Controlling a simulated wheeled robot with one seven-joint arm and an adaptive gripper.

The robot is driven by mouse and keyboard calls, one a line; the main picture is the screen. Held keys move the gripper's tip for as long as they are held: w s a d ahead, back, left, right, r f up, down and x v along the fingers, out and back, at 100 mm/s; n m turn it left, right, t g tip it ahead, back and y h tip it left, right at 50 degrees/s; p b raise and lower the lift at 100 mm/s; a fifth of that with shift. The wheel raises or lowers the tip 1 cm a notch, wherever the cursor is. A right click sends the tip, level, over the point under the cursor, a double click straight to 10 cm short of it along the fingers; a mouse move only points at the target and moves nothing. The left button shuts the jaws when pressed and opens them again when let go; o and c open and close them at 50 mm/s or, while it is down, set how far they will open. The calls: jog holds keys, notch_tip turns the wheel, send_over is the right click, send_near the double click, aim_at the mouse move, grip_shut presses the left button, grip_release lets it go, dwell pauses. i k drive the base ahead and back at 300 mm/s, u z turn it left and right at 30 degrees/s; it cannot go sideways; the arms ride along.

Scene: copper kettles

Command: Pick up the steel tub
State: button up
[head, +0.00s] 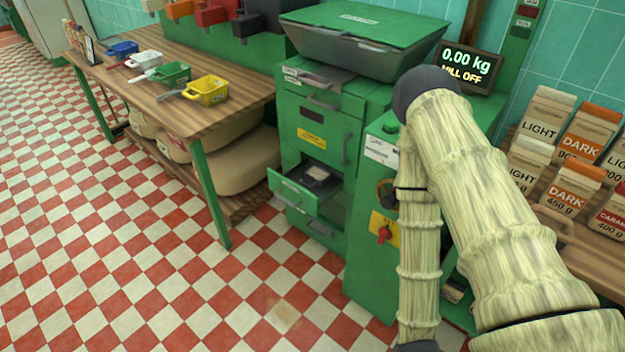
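I see no thing that I can surely name as the steel tub. A small grey metal-looking piece (317,178) sits in the open green drawer (293,196) low on the green mill; its shape is too small to make out. A large grey hopper (365,58) with a green lid tops the mill. My arm, in a pale ribbed sleeve, crosses the right side in front of the machine and hides part of it. My gripper is not in view.
The display (468,66) reads 0.00 kg, MILL OFF. A wooden table (133,93) at left holds coloured scoops (206,90). Paper bags (578,190) stand on a shelf at right. The drawer juts over the checkered floor (110,240), which is clear at lower left.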

aim_at(315, 173)
jog(key=z, duration=0.1)
jog(key=i, duration=0.4)
jog(key=u, duration=0.1)
